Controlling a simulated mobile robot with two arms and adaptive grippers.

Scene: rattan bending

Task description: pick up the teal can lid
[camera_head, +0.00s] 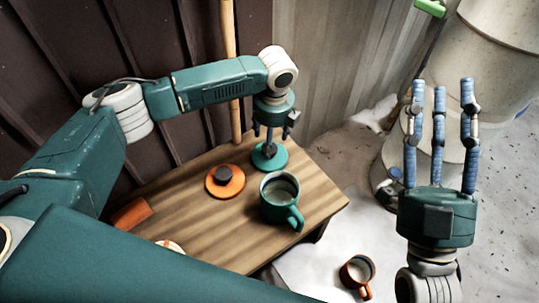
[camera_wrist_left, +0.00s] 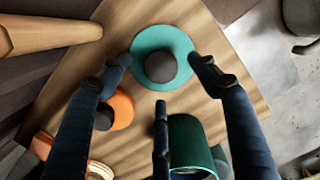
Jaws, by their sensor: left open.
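The teal can lid (camera_head: 261,163) lies flat near the far edge of a wooden table. It has a dark round knob and shows whole in the left wrist view (camera_wrist_left: 160,36). My left gripper (camera_head: 270,138) points down over the lid. In the left wrist view its open fingers (camera_wrist_left: 163,76) are spread around the knob side of the lid, with nothing held. Whether the fingertips touch the lid, I cannot tell. My right gripper (camera_head: 441,88) is raised at the right, open and empty, its fingers pointing up.
A teal mug (camera_head: 279,211) stands close in front of the lid. An orange lid (camera_head: 225,190) with a dark knob lies left of it. A wooden pole (camera_head: 230,60) rises behind the table (camera_head: 195,232). An orange mug (camera_head: 356,275) is at the lower right.

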